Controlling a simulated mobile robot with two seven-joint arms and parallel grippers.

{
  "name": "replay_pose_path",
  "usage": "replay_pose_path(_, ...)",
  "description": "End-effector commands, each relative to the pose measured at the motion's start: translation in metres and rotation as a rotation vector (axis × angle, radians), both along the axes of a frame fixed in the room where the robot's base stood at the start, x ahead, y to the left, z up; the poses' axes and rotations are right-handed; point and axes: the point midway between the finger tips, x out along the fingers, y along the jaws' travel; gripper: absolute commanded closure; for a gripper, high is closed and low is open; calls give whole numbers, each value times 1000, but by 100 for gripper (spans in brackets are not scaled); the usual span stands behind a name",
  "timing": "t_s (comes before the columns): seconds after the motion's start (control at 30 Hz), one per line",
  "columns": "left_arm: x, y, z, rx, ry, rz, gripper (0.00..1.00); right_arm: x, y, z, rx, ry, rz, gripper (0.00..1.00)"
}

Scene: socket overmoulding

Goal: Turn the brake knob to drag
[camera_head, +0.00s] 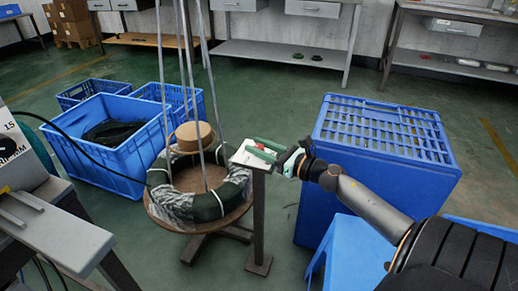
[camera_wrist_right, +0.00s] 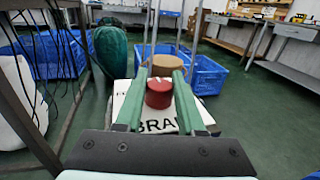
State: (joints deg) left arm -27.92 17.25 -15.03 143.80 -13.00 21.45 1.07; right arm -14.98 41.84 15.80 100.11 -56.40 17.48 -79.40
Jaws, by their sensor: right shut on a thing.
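The red brake knob (camera_wrist_right: 159,94) stands on a white plate (camera_wrist_right: 120,104) with black lettering, of which "BRA" shows below the knob. In the right wrist view the two green fingers of my right gripper (camera_wrist_right: 158,88) lie on either side of the knob, shut on it. The fingers cover part of the plate, and I cannot read the knob's setting. In the head view the white plate (camera_head: 241,157) sits on top of a dark post (camera_head: 259,215), and my right gripper (camera_head: 264,150) reaches it from the right. My left gripper is not in view.
A round wooden turntable (camera_head: 178,215) with a wrapped dark coil (camera_head: 219,202) stands left of the post, under slanting rods. Blue crates (camera_head: 118,178) stand behind it. A large blue bin (camera_head: 322,179) stands close to my right arm. A grey machine edge (camera_head: 60,235) is at left.

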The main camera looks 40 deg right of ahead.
Motion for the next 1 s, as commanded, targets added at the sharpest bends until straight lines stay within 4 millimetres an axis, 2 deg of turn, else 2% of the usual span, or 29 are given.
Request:
replay_pose_path(0.23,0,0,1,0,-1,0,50,1,0,2,2,-4,-2,100)
replay_pose_path(0.27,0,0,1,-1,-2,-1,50,1,0,2,2,-4,-2,61)
replay_pose_path(0.5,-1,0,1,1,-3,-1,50,1,0,1,0,-2,-1,34)
replay_pose_path(0.83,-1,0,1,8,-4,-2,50,-2,-1,1,1,-1,-2,32)
replay_pose_path(1.0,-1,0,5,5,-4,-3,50,-21,-4,0,4,2,-3,32)
